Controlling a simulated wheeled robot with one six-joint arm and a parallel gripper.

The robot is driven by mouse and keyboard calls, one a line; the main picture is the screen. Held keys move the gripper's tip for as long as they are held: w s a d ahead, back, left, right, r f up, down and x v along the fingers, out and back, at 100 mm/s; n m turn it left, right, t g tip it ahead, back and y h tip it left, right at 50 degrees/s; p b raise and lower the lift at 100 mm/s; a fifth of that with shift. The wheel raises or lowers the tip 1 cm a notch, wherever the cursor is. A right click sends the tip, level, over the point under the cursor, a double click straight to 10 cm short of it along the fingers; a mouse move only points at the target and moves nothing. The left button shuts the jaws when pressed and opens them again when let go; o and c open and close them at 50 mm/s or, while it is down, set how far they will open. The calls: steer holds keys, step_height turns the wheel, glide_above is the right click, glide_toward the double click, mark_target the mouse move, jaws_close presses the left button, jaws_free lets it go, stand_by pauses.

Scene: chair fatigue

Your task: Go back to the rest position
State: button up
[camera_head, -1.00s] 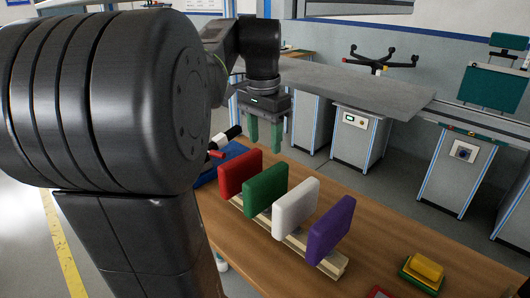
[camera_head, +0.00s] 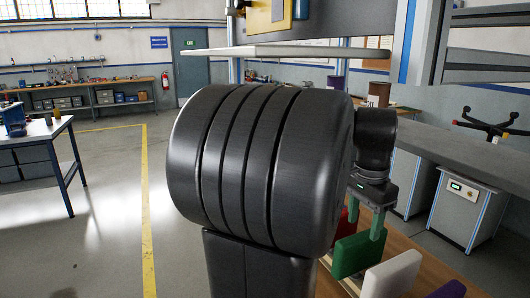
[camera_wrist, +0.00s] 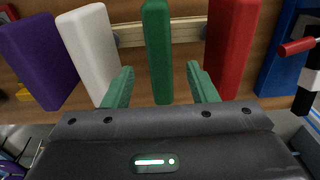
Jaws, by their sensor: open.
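My gripper (camera_head: 366,214) has green fingers and is open. In the head view it hangs beside the green and red blocks, partly hidden by my arm. In the wrist view my gripper (camera_wrist: 164,82) has its fingers spread, with the green block (camera_wrist: 157,45) appearing between them; contact cannot be told. The red block (camera_wrist: 231,45) is to the right. The white block (camera_wrist: 90,45) and purple block (camera_wrist: 40,60) are to the left. The head view shows the green block (camera_head: 350,256), red block (camera_head: 346,226), white block (camera_head: 392,276) and part of the purple block (camera_head: 450,289).
The blocks stand in a wooden rack (camera_wrist: 190,29) on a wooden table (camera_head: 425,268). A blue object (camera_wrist: 283,50) and a red-handled tool (camera_wrist: 297,46) lie right of the red block. A grey bench (camera_head: 455,155) stands behind. Open floor (camera_head: 105,220) lies left.

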mark_target(362, 235)
step_height(362, 235, down, 7)
steer(key=shift+d+r+b, duration=0.1)
steer(key=shift+r+b, duration=0.05)
steer(key=shift+b, duration=0.15)
steer(key=shift+r, duration=0.25)
step_height(362, 235, up, 14)
steer(key=f+p, duration=0.1)
steer(key=p, duration=0.1)
step_height(362, 235, down, 13)
steer(key=shift+f+b, duration=0.2)
steer(key=shift+b, duration=0.8)
steer(key=shift+w+r+p, duration=0.1)
steer(key=shift+r+p, duration=0.4)
steer(key=shift+r, duration=1.4)
steer(key=shift+r, duration=0.1)
